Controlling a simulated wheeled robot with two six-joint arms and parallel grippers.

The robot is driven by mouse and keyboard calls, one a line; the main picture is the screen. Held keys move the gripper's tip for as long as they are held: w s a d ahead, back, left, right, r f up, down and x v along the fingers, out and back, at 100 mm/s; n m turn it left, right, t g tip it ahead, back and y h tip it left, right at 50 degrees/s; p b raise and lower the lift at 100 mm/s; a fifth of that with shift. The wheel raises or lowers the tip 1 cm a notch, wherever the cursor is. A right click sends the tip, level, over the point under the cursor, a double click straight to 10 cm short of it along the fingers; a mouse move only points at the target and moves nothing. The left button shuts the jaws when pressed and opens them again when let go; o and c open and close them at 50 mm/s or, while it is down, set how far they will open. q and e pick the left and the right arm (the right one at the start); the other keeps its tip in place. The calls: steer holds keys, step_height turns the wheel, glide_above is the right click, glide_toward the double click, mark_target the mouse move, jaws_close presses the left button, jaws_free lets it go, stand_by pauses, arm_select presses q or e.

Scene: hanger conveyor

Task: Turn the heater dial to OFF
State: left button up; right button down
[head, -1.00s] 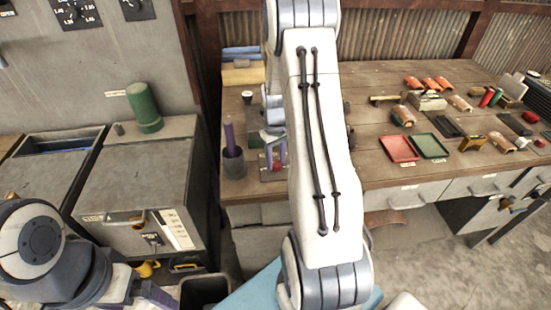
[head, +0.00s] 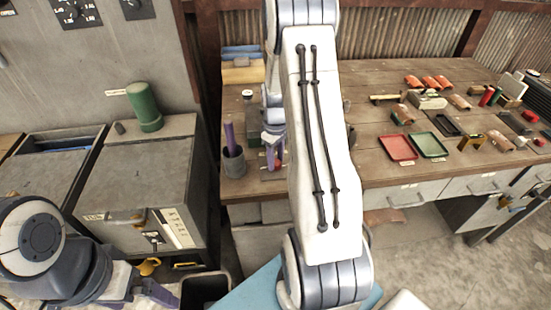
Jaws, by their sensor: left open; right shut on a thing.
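No dial is clearly marked as the heater's. Dark dials (head: 70,12) show on the grey wall panel at the top left, partly cut off. A grey cabinet (head: 135,190) with a handle, a small dark fitting (head: 154,238) and a pale printed card stands below; the fitting is too small to read. My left gripper (head: 152,294) is open at the bottom left, low in front of this cabinet, with purple fingers partly cut off. My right gripper (head: 272,148) is shut over the bench's left end. What it grips is mostly hidden; something red shows at its fingers.
A green cylinder (head: 145,106) stands on the cabinet. A dark cup (head: 233,162) with a purple rod stands on the wooden bench (head: 350,95) beside my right gripper. A red tray (head: 397,147) and a green tray (head: 429,144) lie further right. A dark bin (head: 204,289) stands below.

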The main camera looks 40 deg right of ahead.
steer(key=shift+r, duration=0.1)
steer(key=shift+c, duration=2.1)
jaws_free()
step_height(320, 180, up, 10)
steer(key=b, duration=0.1)
steer(key=shift+r, duration=0.2)
steer(key=s+a+r+n, duration=0.1)
steer(key=s+a+r, duration=0.15)
steer(key=a, duration=0.95)
steer(key=s+a+r+n, duration=0.1)
steer(key=s+a+r, duration=0.15)
steer(key=a, duration=0.95)
steer(key=s+a+n, duration=0.1)
steer(key=s+a, duration=0.4)
steer(key=s, duration=0.3)
steer(key=s+a+n+y, duration=0.1)
steer(key=s+a, duration=0.4)
steer(key=s, duration=0.3)
steer(key=shift+s+f, duration=0.15)
steer(key=shift+f, duration=0.3)
